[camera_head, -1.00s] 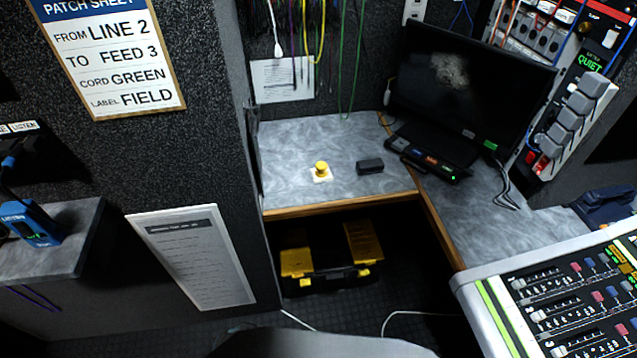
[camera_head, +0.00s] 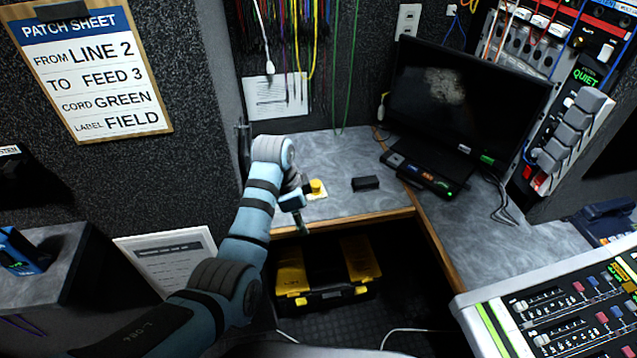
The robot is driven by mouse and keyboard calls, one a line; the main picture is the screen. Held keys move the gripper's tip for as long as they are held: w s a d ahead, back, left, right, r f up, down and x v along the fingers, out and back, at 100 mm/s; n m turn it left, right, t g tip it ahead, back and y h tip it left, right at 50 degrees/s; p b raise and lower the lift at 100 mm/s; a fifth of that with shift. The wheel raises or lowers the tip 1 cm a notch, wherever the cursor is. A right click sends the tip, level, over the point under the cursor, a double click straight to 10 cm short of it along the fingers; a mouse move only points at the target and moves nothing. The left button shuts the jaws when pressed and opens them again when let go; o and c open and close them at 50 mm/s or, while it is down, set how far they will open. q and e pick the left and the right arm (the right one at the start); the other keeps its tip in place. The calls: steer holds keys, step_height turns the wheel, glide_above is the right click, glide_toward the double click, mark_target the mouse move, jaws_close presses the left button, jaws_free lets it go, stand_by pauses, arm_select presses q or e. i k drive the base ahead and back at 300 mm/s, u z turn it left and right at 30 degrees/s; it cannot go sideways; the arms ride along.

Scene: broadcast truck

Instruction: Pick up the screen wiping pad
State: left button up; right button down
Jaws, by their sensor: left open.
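The screen wiping pad, a white square with a yellow knob on top (camera_head: 316,187), lies on the grey marbled counter (camera_head: 345,155) near its front edge. My left gripper (camera_head: 301,218) is open and hangs just in front of and to the left of the pad, close to the counter's wooden edge. It appears empty and apart from the pad. My arm covers the counter's left part, and the gripper overlaps the pad's left side a little. My right gripper is not in view.
A small black block (camera_head: 365,183) lies right of the pad. A dark monitor (camera_head: 465,100) with a pale smudge stands behind a button panel (camera_head: 425,176). A black and yellow toolbox (camera_head: 325,297) sits under the counter. A mixing console (camera_head: 560,310) is at lower right.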

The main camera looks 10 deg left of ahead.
mark_target(320, 193)
steer(key=i, duration=0.85)
